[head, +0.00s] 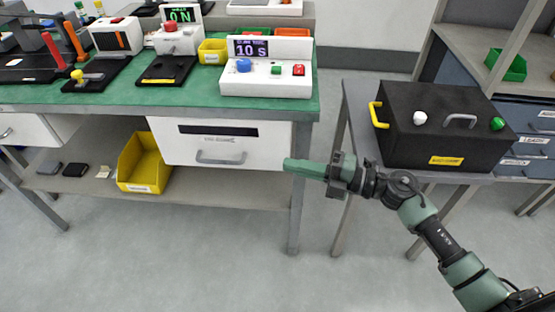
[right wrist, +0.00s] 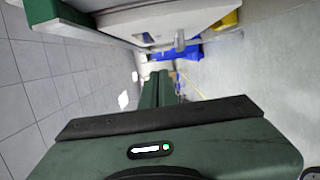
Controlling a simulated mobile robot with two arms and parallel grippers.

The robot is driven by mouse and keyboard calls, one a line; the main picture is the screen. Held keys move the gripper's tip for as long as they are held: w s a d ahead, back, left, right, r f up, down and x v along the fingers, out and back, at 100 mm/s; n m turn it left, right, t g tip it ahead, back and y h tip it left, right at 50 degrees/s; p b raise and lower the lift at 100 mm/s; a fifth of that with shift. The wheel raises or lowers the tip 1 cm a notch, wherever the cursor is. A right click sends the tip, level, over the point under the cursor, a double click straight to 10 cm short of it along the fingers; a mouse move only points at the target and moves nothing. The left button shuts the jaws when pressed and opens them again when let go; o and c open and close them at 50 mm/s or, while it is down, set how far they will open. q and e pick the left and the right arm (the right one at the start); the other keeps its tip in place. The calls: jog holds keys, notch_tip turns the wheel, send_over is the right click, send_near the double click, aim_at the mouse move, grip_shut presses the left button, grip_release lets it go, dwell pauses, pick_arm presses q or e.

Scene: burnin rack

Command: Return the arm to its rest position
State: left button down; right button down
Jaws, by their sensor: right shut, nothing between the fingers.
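My right gripper (head: 290,165) is shut and empty in the head view. Its green fingers point left, in front of the right end of the green-topped bench (head: 130,97), near the white drawer (head: 265,155). The arm reaches in from the lower right. In the right wrist view the closed fingers (right wrist: 156,88) extend away from the green gripper body, with nothing held. My left gripper is not in view.
A black box (head: 440,150) with a yellow handle stands on a grey table right of the bench. A white timer unit (head: 265,85) reading 10 S sits on the bench. A yellow bin (head: 145,165) is on the lower shelf. The floor (head: 200,265) in front is clear.

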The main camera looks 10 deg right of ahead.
jog(key=shift+v, duration=1)
